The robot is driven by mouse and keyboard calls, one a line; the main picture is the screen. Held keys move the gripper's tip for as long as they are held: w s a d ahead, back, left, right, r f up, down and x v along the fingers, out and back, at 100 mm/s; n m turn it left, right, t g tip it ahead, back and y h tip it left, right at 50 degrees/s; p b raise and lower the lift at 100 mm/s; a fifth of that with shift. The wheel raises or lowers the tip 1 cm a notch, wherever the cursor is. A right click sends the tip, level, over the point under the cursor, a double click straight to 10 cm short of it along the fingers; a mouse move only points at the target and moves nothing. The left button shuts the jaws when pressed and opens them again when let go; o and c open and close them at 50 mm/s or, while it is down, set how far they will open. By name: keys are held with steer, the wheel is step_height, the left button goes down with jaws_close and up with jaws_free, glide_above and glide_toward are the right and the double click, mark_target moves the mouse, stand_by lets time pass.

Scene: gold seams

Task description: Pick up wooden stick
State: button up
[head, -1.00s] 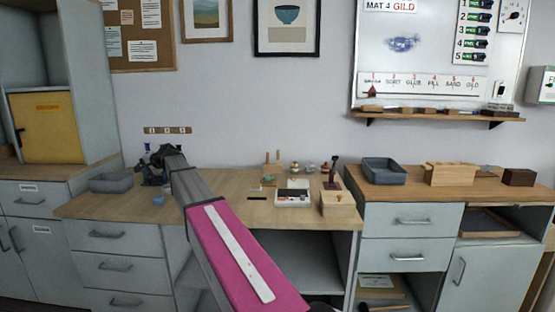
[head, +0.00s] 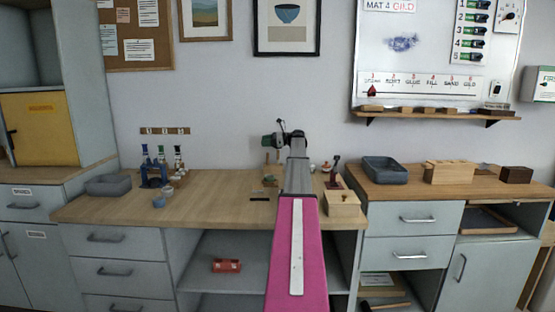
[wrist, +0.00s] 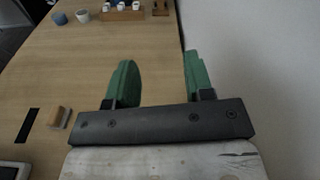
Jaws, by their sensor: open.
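A thin upright piece that looks like a wooden stick (head: 267,157) stands at the back of the wooden worktop (head: 215,190) in the head view, just below my gripper (head: 270,141). My gripper is raised over the back of the worktop, near the wall. In the wrist view its two green fingers (wrist: 158,65) are apart, with nothing between them. No upright stick can be made out in the wrist view. A small wooden piece (wrist: 60,117) lies left of the fingers there, beside a black strip (wrist: 27,125).
A wooden box (head: 342,203) is right of my arm. A grey bin (head: 384,170) and a slotted wooden block (head: 450,172) sit on the right counter.

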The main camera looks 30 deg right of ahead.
steer(key=s+d+r+m+y, duration=0.15)
steer(key=s+d, duration=0.35)
steer(key=d, duration=0.6)
step_height(320, 180, down, 8)
steer(key=shift+m, duration=0.25)
steer(key=shift+x, duration=3.6)
steer(key=shift+w+d, duration=0.1)
steer(key=shift+w, duration=0.05)
jaws_close()
